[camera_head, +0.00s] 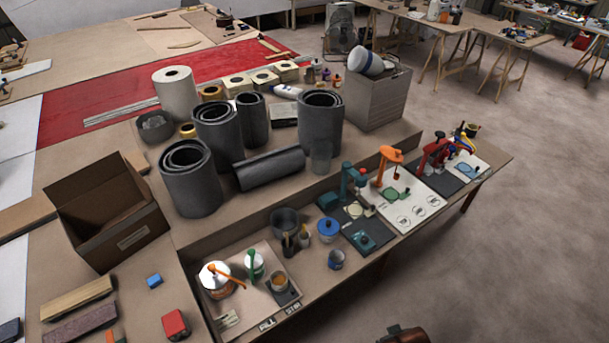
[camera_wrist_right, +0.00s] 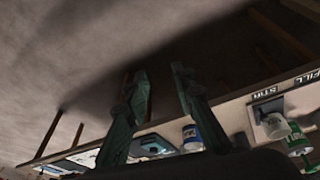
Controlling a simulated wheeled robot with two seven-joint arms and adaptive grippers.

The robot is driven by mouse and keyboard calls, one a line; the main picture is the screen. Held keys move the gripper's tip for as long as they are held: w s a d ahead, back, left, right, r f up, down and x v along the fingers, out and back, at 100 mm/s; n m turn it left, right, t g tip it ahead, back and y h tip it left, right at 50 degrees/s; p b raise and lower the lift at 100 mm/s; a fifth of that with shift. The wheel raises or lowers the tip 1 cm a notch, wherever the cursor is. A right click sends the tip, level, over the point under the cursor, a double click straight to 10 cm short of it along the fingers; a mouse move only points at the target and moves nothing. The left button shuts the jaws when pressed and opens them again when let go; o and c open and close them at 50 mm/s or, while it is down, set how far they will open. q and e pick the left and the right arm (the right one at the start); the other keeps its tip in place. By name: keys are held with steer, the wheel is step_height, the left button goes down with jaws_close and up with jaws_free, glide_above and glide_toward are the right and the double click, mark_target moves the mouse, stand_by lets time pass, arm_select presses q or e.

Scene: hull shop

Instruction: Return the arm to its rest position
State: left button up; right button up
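In the right wrist view my right gripper (camera_wrist_right: 160,72) shows two dark green fingers, spread apart with nothing between them. It is in the air beside the bench edge, with grey floor behind the fingertips. In the head view, a small dark green and reddish-brown part shows at the bottom edge, right of centre; I cannot tell whether it belongs to my right arm. My left gripper is in neither view.
Floor (camera_head: 480,260) to the right is clear.

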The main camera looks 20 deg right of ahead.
steer(key=s+a+f+g, duration=0.1)
steer(key=s+f, duration=0.1)
steer(key=f, duration=1)
steer(key=s+f, duration=0.2)
steer(key=f, duration=1.1)
steer(key=s+f+n+g, duration=0.1)
steer(key=s+f, duration=1.5)
steer(key=s, duration=0.2)
steer(key=shift+s+a+f+y, duration=0.2)
steer(key=shift+s+f+y, duration=0.05)
steer(key=shift+f+y, duration=0.05)
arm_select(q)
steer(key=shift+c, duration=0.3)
